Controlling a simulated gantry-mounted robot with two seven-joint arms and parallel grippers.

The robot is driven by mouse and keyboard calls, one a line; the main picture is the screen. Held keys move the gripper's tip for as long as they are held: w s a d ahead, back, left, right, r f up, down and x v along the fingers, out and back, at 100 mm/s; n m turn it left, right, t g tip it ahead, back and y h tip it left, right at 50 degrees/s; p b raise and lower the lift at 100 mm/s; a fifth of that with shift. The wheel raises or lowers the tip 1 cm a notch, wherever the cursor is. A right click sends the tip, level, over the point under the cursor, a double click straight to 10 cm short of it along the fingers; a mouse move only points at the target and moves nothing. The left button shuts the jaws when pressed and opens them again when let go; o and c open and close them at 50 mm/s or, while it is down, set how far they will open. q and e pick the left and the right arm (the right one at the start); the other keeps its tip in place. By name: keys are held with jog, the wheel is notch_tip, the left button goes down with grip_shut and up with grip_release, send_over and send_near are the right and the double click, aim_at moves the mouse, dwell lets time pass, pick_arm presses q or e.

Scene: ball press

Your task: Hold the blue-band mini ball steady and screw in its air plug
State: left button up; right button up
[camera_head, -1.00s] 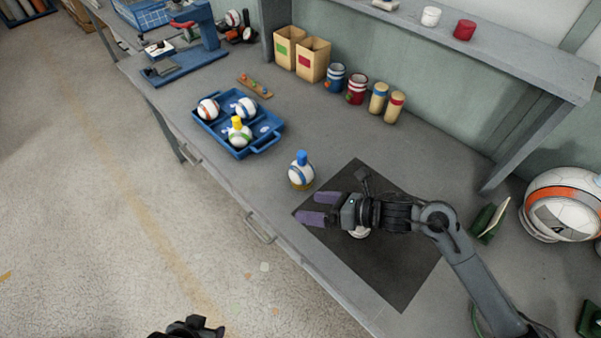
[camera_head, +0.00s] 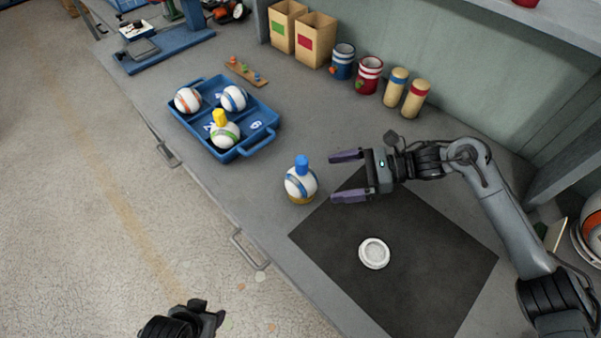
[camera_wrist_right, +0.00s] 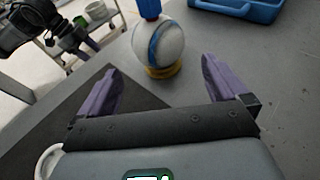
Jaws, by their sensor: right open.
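The blue-band mini ball (camera_head: 300,186) is white with a blue stripe and sits on a small yellow ring stand on the bench. A blue plug (camera_head: 302,164) stands upright on its top. My right gripper (camera_head: 347,176) is open and empty, just right of the ball, its purple fingers pointing toward it. In the right wrist view the ball (camera_wrist_right: 158,46) is ahead of and between the open fingers (camera_wrist_right: 160,85), apart from them. My left gripper (camera_head: 208,312) shows only partly at the bottom edge, off the bench front; its jaws are unclear.
A blue tray (camera_head: 259,142) holds several mini balls, one with a yellow plug (camera_head: 220,117). A white round dish (camera_head: 374,253) lies on the dark mat (camera_head: 430,240). Paint tins, tan cylinders and boxes line the back. A plug strip (camera_head: 247,71) lies behind the tray.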

aim_at(306, 183)
jog(key=p+x, duration=0.2)
jog(key=x, duration=0.2)
jog(key=shift+s+a+r+p, duration=0.1)
jog(key=shift+s+a+p, duration=0.05)
jog(key=shift+a+p, duration=0.2)
jog(key=shift+a+f+b, duration=0.7)
jog(key=shift+a+b, duration=0.2)
jog(key=shift+b, duration=0.35)
jog(key=shift+a+f+b, duration=0.1)
jog(key=shift+a+b, duration=0.4)
jog(key=shift+a, duration=0.45)
pick_arm(q)
jog(key=shift+f, duration=0.3)
pick_arm(e)
jog(key=c, duration=0.6)
jog(key=o, duration=0.6)
